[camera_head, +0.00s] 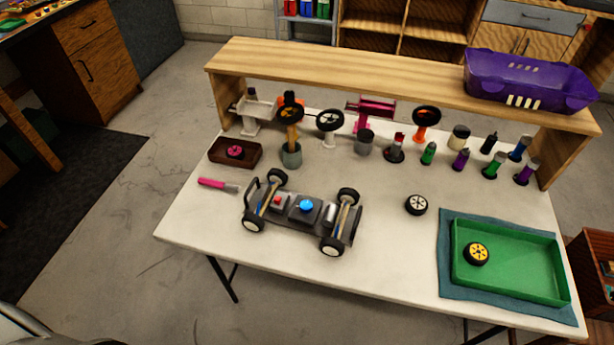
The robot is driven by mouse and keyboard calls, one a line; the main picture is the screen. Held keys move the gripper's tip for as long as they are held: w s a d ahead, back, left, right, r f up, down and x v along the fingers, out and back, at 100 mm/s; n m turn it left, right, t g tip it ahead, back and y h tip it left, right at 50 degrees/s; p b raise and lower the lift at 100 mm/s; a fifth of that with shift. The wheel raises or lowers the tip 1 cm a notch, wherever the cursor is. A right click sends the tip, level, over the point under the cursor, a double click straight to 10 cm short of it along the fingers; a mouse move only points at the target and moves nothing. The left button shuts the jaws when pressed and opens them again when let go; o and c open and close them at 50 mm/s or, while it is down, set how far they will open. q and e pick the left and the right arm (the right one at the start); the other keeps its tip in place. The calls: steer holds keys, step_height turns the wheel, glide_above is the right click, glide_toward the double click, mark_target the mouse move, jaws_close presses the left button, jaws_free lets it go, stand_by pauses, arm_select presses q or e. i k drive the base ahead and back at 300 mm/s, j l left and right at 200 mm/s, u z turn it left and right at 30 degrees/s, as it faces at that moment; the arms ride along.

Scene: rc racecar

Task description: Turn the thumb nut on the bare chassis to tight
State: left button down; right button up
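The bare chassis (288,219) stands on its wheels on the white table, left of the middle, with no body shell on it. A blue knob, which looks like the thumb nut (307,206), sits on top of a dark block near the chassis centre. A small red part (278,199) sits to its left. How tight the nut is cannot be told from here. Neither of my grippers shows in the head view.
A loose wheel (416,205) lies right of the chassis. A green tray (512,288) holding a yellow wheel (477,253) is at the right. A pink-handled tool (216,184) and a brown dish (222,157) lie left. Several bottles and stands line the back under the wooden shelf (380,72).

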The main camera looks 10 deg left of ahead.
mark_target(306, 206)
steer(key=j, duration=0.5)
steer(key=k+j+z, duration=0.1)
steer(key=j, duration=0.45)
steer(key=k+j, duration=0.1)
steer(key=j, duration=0.4)
